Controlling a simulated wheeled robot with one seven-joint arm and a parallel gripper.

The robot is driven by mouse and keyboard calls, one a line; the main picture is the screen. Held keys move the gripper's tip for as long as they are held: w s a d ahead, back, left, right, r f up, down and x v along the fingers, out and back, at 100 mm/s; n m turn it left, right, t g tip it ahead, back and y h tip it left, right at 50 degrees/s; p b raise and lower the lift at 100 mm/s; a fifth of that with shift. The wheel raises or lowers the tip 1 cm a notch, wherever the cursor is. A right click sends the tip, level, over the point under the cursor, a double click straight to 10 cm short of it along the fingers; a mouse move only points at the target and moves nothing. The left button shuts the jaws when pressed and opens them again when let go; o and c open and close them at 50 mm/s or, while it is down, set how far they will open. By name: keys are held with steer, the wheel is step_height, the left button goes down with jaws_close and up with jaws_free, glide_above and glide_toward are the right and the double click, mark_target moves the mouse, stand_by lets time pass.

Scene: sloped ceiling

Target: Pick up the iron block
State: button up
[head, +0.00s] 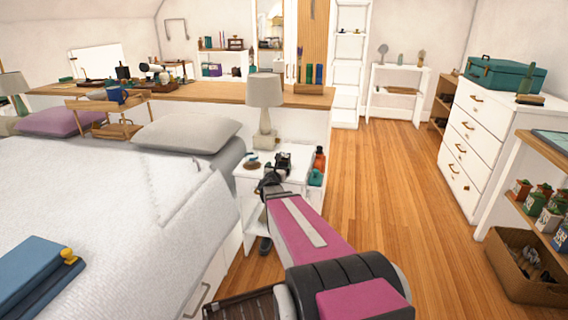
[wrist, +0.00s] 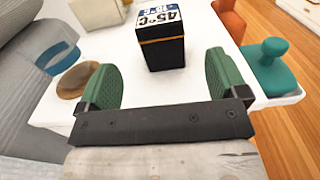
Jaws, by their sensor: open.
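A black block (wrist: 165,48) with a white top label reading "45°C" stands upright on the white nightstand (wrist: 195,20). It is the closest match to the iron block, though the frames do not confirm its material. It also shows small and dark in the head view (head: 284,160). My gripper (wrist: 158,68) is open, with green-padded fingers to the left and right of the block's near side, and gaps on both sides. Nothing is held. In the head view my gripper (head: 270,182) reaches over the nightstand, partly hidden by my arm.
A teal knobbed object (wrist: 270,65) stands close right of the right finger, with an orange item (wrist: 230,18) behind it. A round brown-and-blue item (wrist: 72,75) lies left. The bed (head: 130,190) borders the nightstand's left.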

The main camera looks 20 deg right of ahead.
mark_target(283, 155)
steer(key=x, duration=0.9)
steer(key=shift+w+d+f, duration=0.15)
steer(key=shift+w+d, duration=0.1)
steer(key=c, duration=1.5)
steer(key=r, duration=0.3)
steer(key=a+r, duration=0.1)
steer(key=shift+s+r, duration=0.25)
steer(key=shift+r, duration=0.15)
steer(key=s+a+r, duration=0.1)
steer(key=a+r, duration=0.1)
steer(key=a, duration=0.1)
steer(key=s+a+r, duration=0.1)
steer(key=a+r, duration=0.1)
steer(key=a, duration=0.1)
steer(key=s+a+r, duration=0.1)
steer(key=a+r, duration=0.1)
steer(key=a, duration=0.2)
steer(key=shift+s+r, duration=0.15)
steer(key=shift+s, duration=0.1)
